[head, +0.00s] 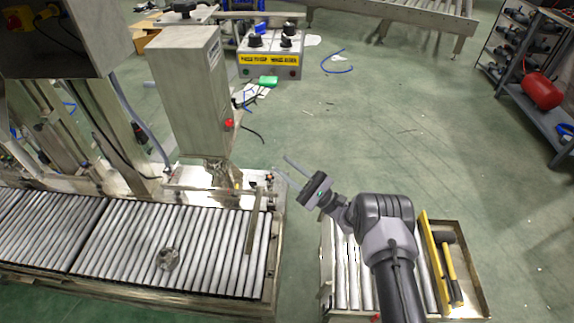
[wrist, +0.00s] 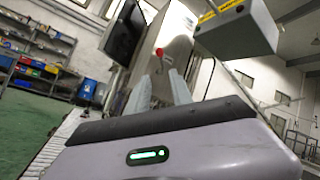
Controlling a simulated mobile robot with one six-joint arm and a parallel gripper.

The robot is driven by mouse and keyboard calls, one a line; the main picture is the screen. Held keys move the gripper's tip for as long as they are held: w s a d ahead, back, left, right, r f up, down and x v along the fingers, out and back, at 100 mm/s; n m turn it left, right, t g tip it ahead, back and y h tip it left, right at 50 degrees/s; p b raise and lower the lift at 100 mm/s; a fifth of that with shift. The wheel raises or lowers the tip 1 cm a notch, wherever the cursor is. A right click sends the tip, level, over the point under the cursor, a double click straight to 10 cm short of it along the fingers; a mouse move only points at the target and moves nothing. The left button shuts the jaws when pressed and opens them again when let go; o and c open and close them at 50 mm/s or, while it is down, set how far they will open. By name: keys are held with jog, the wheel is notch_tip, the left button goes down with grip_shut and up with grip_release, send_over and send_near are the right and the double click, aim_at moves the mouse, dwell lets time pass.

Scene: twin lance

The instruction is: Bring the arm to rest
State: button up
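My gripper (head: 279,164) is in the middle of the head view, held up at the end of my grey arm and pointing left toward the machine. Its two pale fingers stand apart with nothing between them. In the wrist view the gripper (wrist: 161,82) also shows two separated fingers beyond its grey body, which has a green light. My arm reaches up from the lower right, over a short roller section (head: 348,268).
A roller conveyor (head: 150,245) with a small metal part (head: 168,259) runs along the lower left, under a steel machine column (head: 190,95). A hammer (head: 449,265) lies in a tray right of my arm. Open green floor (head: 400,130) lies beyond.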

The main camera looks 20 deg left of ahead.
jog(key=s+d+r+n+g+h, duration=0.2)
jog(key=s+r+n+g+h, duration=0.3)
jog(key=r, duration=0.4)
jog(key=s+d+r+n+g+h, duration=0.25)
jog(key=s+r+h, duration=0.25)
jog(key=s+r, duration=0.3)
jog(key=s+d+r+t+h, duration=0.1)
jog(key=s+d+t+h, duration=0.4)
jog(key=s+d, duration=0.3)
jog(key=s+d+t+h, duration=0.6)
jog(key=s+d+h, duration=0.1)
jog(key=d, duration=0.9)
jog(key=shift+s+d+r+h, duration=0.15)
jog(key=shift+s+r+h, duration=0.25)
jog(key=shift+s, duration=0.15)
jog(key=shift+t, duration=0.25)
